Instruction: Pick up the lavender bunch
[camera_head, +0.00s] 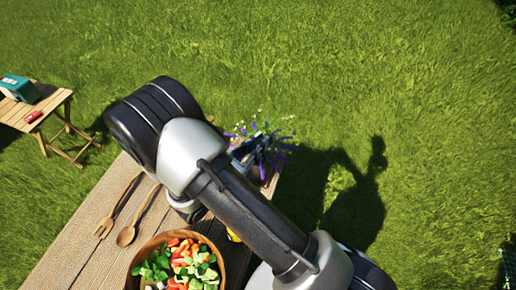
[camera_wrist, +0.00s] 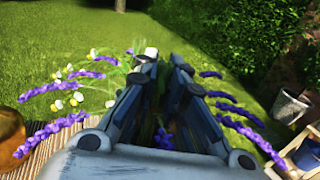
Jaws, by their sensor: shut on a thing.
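The lavender bunch has purple flower spikes and green stems, with small white and yellow flowers among them. In the head view the lavender bunch (camera_head: 275,152) shows at the table's far right end, partly behind my arm. In the wrist view its purple spikes (camera_wrist: 245,131) fan out on both sides of my gripper (camera_wrist: 162,68). The jaws are shut on the bunch, with stems and some purple between the fingers. In the head view my gripper (camera_head: 243,155) is mostly hidden by my arm and the flowers. I cannot tell whether the bunch touches the table.
A wooden table (camera_head: 82,240) holds a wooden fork (camera_head: 118,205), a wooden spoon (camera_head: 135,222) and a salad bowl (camera_head: 133,275). A small side table (camera_head: 50,100) stands at left. A grey bucket (camera_wrist: 290,106) shows at right in the wrist view. Grass surrounds everything.

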